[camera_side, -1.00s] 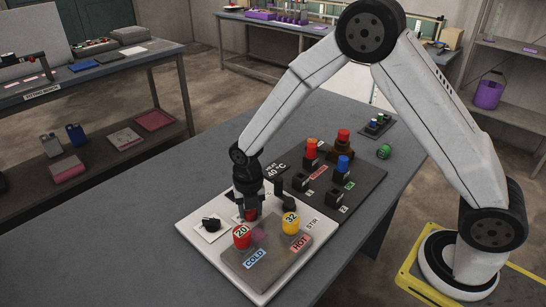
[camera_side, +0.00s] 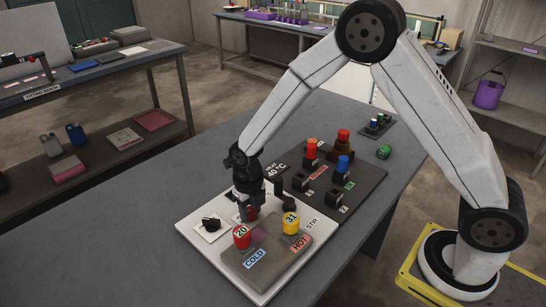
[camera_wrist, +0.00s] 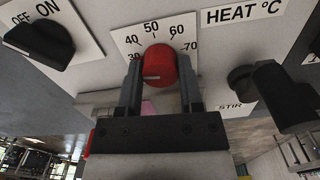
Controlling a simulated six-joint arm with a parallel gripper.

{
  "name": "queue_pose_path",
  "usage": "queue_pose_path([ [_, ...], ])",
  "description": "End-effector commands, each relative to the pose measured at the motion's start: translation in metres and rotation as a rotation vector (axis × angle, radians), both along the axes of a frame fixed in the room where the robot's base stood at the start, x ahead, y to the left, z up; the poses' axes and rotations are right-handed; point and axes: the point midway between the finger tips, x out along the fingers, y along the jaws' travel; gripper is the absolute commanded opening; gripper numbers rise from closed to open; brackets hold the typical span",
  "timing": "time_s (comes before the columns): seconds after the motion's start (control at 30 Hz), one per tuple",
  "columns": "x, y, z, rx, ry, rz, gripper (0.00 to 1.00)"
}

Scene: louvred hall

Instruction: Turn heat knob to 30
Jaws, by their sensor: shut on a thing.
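The red heat knob (camera_wrist: 160,65) sits between the two fingers of my gripper (camera_wrist: 161,82) in the wrist view. The fingers are shut on it from both sides. A white dial plate (camera_wrist: 122,37) behind it carries marks from 30 to 70, with the 30 partly covered by a finger. A pale line shows on the knob's lower left; the exact value it points to is hard to tell. In the side view my gripper (camera_side: 249,207) points down at the white panel (camera_side: 193,238), and the knob is mostly hidden.
A black off/on knob (camera_side: 211,223) is left of my gripper, with a black stir knob (camera_side: 282,195) to its right. A dark switch panel (camera_side: 369,178) adjoins behind.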

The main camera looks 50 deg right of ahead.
Motion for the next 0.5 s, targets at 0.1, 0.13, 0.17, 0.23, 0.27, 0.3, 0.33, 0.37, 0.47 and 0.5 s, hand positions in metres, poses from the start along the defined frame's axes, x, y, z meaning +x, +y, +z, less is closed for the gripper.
queue_pose_path([
  [0.1,0.0008,0.0007,0.0007,0.001,-0.002,-0.001,0.62],
  [0.13,0.0007,0.0007,0.0006,0.001,-0.002,-0.001,0.72],
  [0.17,0.0007,0.0006,0.0006,0.001,-0.002,-0.001,0.82],
  [0.23,0.0006,0.0006,0.0005,0.001,-0.002,-0.002,0.88],
  [0.27,0.0005,0.0006,0.0005,0.001,-0.002,-0.002,0.88],
  [0.3,0.0004,0.0005,0.0004,0.001,-0.001,-0.002,0.88],
  [0.33,0.0003,0.0004,0.0003,0.001,-0.001,-0.002,0.88],
  [0.37,0.0003,0.0004,0.0003,0.001,-0.001,-0.002,0.88],
  [0.47,0.0002,0.0003,0.0003,0.000,-0.001,-0.002,0.88],
  [0.5,0.0002,0.0003,0.0006,0.000,-0.001,-0.002,0.88],
])
